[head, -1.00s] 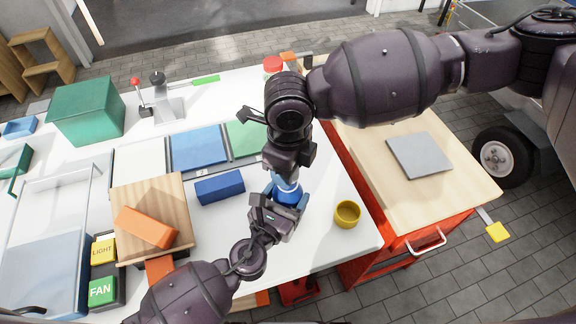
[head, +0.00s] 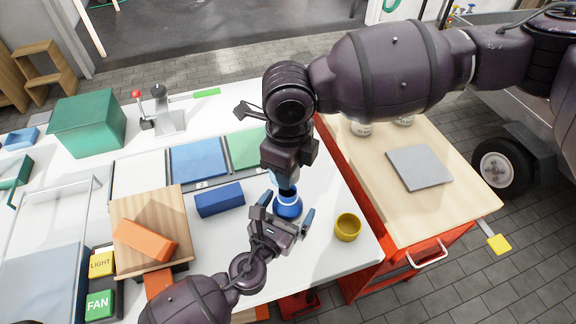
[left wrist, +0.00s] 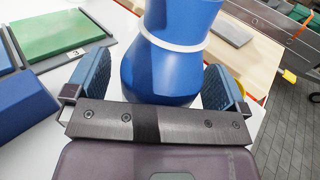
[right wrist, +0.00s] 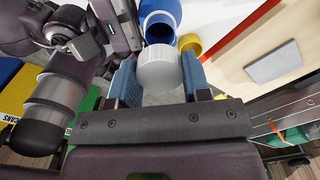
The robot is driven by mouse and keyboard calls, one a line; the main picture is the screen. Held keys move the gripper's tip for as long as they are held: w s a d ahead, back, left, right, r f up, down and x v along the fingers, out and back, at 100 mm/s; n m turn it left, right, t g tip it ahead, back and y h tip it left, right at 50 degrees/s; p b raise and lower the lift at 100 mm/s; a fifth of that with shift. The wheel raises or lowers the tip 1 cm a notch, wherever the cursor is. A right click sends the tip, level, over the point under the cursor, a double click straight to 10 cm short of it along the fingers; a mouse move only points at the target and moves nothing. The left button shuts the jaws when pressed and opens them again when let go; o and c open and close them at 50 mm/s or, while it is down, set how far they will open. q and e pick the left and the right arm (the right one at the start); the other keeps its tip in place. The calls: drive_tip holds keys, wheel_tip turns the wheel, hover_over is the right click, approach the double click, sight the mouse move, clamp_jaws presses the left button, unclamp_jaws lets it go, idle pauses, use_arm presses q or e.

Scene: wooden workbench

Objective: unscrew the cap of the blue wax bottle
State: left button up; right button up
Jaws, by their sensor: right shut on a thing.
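The blue wax bottle (head: 288,207), with a white band, stands upright on the white bench top. It also fills the top middle of the left wrist view (left wrist: 165,65). My left gripper (head: 283,228) is open, one finger on each side of the bottle's lower body with gaps showing. My right gripper (head: 287,172) is above the bottle and points down. In the right wrist view it is shut on the white ribbed cap (right wrist: 160,70), with the bottle (right wrist: 158,20) beyond it.
A yellow cup (head: 347,227) stands right of the bottle. A blue block (head: 219,199) lies to its left. A wooden board (head: 150,205) bears an orange block (head: 145,240). A red cart (head: 365,275) with a wooden top and grey plate (head: 419,167) adjoins the bench.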

sight(287, 205)
use_arm(q)
drive_tip(key=b+v, duration=0.1)
drive_tip(key=v, duration=0.9)
drive_tip(key=shift+s+a+f, duration=0.1)
drive_tip(key=shift+s, duration=0.1)
use_arm(e)
wheel_tip(287, 205, down, 2)
drive_tip(key=shift+f, duration=0.1)
use_arm(q)
drive_tip(key=shift+v, duration=0.8)
use_arm(e)
drive_tip(key=shift+f, duration=0.1)
drive_tip(key=shift+s, duration=0.1)
